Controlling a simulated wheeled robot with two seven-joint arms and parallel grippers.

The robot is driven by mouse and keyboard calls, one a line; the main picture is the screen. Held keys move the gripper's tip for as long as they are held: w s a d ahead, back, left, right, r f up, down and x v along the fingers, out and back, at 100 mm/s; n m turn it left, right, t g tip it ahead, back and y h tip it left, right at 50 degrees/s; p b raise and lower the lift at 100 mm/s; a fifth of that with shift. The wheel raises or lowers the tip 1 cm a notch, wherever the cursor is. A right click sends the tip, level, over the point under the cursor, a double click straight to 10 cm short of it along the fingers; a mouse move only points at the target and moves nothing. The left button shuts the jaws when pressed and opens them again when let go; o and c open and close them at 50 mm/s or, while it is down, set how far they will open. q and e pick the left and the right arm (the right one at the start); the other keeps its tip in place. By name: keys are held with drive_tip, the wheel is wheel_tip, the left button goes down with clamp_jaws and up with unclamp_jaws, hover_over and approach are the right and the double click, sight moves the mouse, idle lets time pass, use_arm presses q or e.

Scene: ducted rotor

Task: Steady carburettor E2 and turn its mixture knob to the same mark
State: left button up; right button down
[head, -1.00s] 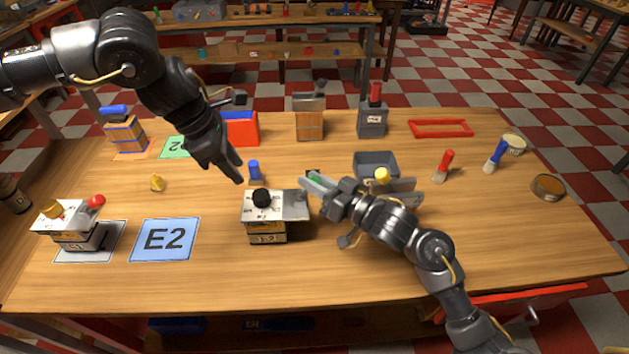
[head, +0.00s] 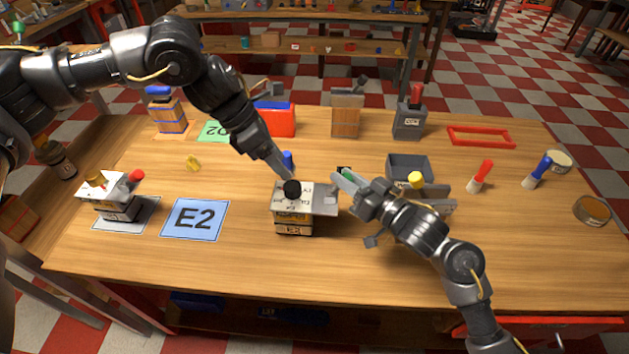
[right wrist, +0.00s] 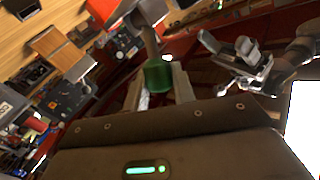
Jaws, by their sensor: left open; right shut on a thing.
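Carburettor E2 (head: 294,223) stands on the table with a light marked top plate and a black knob (head: 292,188). A blue mat marked E2 (head: 195,220) lies to its left, empty. My left gripper (head: 284,172) is open, pointing down with its fingertips just above and behind the black knob; I cannot tell whether they touch it. My right gripper (head: 347,183) is at the carburettor's right side, shut on a green grip (right wrist: 157,75) with a grey shaft. The fingers partly hide how the grip joins the carburettor.
A grey open bin (head: 409,168) and a yellow knob (head: 416,180) are close beyond my right gripper. The front table strip is clear.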

use_arm(q)
drive_tip(key=f+n+h, duration=0.1)
drive_tip(key=n+h, duration=0.1)
drive_tip(key=n, duration=0.1)
drive_tip(key=n+t+h, duration=0.5)
drive_tip(key=n+h, duration=0.4)
drive_tip(key=n, duration=2.3)
approach(299, 184)
drive_tip(key=x, duration=1)
drive_tip(key=shift+f, duration=0.15)
drive_tip(key=shift+t, duration=0.3)
drive_tip(key=c, duration=1)
